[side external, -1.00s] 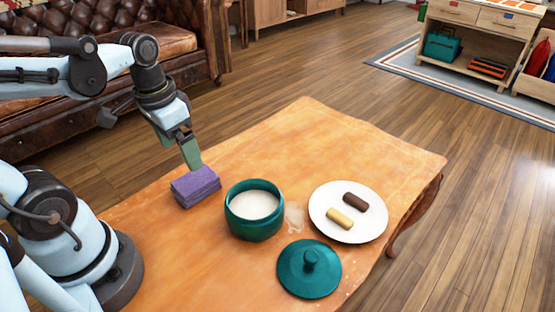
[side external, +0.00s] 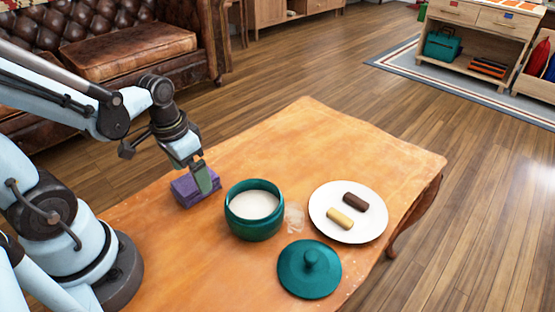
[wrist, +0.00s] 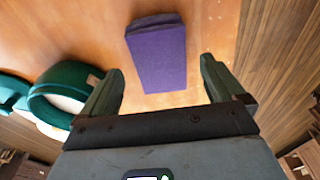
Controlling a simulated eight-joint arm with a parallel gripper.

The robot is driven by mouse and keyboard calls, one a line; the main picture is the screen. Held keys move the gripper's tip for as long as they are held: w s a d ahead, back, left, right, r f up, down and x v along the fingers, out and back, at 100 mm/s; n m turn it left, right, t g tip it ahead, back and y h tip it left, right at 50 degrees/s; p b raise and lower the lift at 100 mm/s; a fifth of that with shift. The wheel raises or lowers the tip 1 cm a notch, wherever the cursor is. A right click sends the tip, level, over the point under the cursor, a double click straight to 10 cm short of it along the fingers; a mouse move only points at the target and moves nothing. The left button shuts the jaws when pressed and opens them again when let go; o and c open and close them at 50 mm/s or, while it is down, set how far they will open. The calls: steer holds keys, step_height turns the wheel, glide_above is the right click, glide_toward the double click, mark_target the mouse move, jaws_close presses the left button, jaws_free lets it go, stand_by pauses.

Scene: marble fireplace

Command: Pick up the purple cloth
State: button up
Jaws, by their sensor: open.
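The folded purple cloth (side external: 185,190) lies on the wooden table at the left of the teal pot in the side view. In the wrist view the purple cloth (wrist: 158,58) lies flat between and beyond the two fingertips, nearer the middle of the picture. My gripper (side external: 203,180) is over the cloth's right side in the side view and hides part of it. In the wrist view my gripper (wrist: 163,85) is open, with its fingers apart and nothing held. I cannot tell whether a finger touches the cloth.
A teal pot (side external: 238,222) with white contents stands right of the cloth, close to my gripper. Its teal lid (side external: 309,280) lies in front. A white plate (side external: 372,228) holds a brown and a tan piece. The back of the wooden table (side external: 320,135) is clear.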

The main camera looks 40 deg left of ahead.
steer(key=shift+w+f, duration=0.15)
steer(key=shift+f, duration=0.85)
steer(key=shift+w+f, duration=0.15)
steer(key=shift+f, duration=0.8)
steer(key=c, duration=1.1)
steer(key=shift+r, duration=0.2)
steer(key=shift+c, duration=0.2)
steer(key=shift+r, duration=0.8)
step_height(320, 180, up, 2)
steer(key=s+d+r, duration=0.4)
steer(key=d+r, duration=0.3)
steer(key=d, duration=0.4)
